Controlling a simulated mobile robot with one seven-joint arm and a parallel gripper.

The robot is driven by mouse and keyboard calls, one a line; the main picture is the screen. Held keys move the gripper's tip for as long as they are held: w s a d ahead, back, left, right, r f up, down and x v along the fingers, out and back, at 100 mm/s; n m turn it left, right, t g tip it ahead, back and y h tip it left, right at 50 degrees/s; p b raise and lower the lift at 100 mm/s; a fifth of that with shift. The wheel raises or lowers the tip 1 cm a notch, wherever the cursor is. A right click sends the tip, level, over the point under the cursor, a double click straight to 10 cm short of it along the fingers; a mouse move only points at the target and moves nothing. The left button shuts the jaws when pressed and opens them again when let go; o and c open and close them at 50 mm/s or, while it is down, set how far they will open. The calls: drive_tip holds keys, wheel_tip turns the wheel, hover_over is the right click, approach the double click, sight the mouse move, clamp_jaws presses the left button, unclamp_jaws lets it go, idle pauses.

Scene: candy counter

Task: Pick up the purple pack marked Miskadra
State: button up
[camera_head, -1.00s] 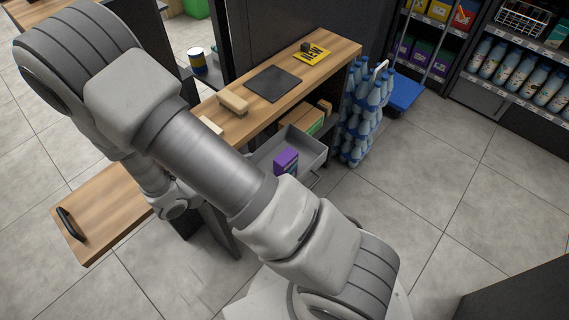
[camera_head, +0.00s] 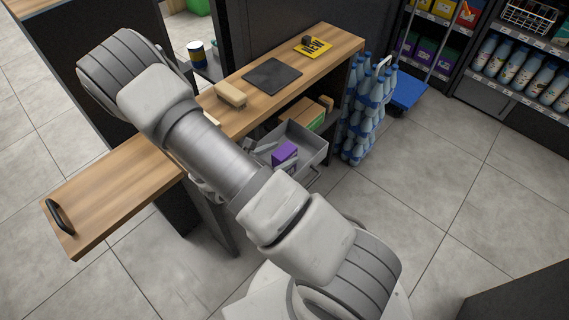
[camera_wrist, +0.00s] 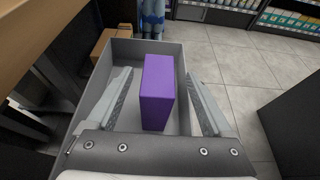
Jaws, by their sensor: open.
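The purple pack (camera_wrist: 158,88) stands in an open grey drawer (camera_wrist: 178,47) below the wooden counter. In the wrist view it lies between the two fingers of my gripper (camera_wrist: 160,98), which are apart, with a gap on each side. The marking on the pack cannot be read. In the head view the pack (camera_head: 284,152) shows in the drawer (camera_head: 312,152), close to the right of my arm. A small grey part of my gripper (camera_head: 263,146) seems to show just left of the pack; the rest is hidden behind my arm.
The wooden counter (camera_head: 240,118) runs above the drawer, with a brush (camera_head: 230,94), a dark mat (camera_head: 272,79) and a yellow NEW sign (camera_head: 313,47). A stack of blue bottles (camera_head: 360,110) stands right of the drawer.

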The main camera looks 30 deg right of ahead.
sight(291, 149)
drive_tip(key=b+x, duration=0.1)
drive_tip(key=x, duration=0.4)
drive_tip(key=shift+w+d+f, duration=0.1)
drive_tip(key=shift+w+d, duration=0.05)
clamp_jaws()
